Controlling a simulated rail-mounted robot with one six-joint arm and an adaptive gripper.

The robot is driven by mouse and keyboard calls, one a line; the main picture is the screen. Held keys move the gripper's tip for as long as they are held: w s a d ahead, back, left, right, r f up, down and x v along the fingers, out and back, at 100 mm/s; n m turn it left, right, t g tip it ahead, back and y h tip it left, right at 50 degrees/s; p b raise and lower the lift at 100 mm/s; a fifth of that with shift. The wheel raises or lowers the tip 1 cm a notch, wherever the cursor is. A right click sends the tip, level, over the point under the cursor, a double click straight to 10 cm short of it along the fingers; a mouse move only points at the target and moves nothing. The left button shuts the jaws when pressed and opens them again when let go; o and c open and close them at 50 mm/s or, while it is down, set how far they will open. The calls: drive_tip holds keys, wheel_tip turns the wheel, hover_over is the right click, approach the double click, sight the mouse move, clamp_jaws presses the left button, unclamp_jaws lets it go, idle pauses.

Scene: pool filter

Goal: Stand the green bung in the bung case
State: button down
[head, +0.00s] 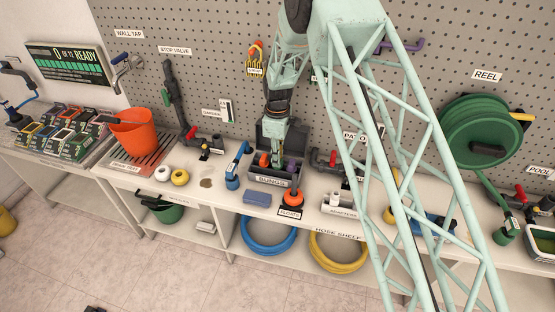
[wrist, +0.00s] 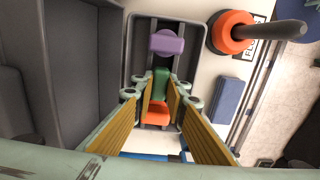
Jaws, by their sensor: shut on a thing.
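The grey bung case (head: 272,181), labelled BUNGS, stands on the bench with its lid open against the pegboard. An orange bung (head: 263,160) is at its left and a purple bung (head: 291,167) at its right. My gripper (head: 277,152) points down over the middle of the case. In the wrist view, my gripper (wrist: 160,90) is shut on the green bung (wrist: 160,82), which lies in line between the purple bung (wrist: 166,43) and the orange bung (wrist: 157,114). I cannot tell whether its base touches the case floor; the fingers partly hide it.
The raised lid (wrist: 75,50) is close beside my fingers.

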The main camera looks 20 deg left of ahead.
drive_tip(key=shift+f, duration=0.1)
drive_tip(key=c, duration=2.6)
unclamp_jaws()
drive_tip(key=shift+o, duration=0.2)
wheel_tip(320, 180, up, 12)
drive_tip(key=shift+r, duration=0.2)
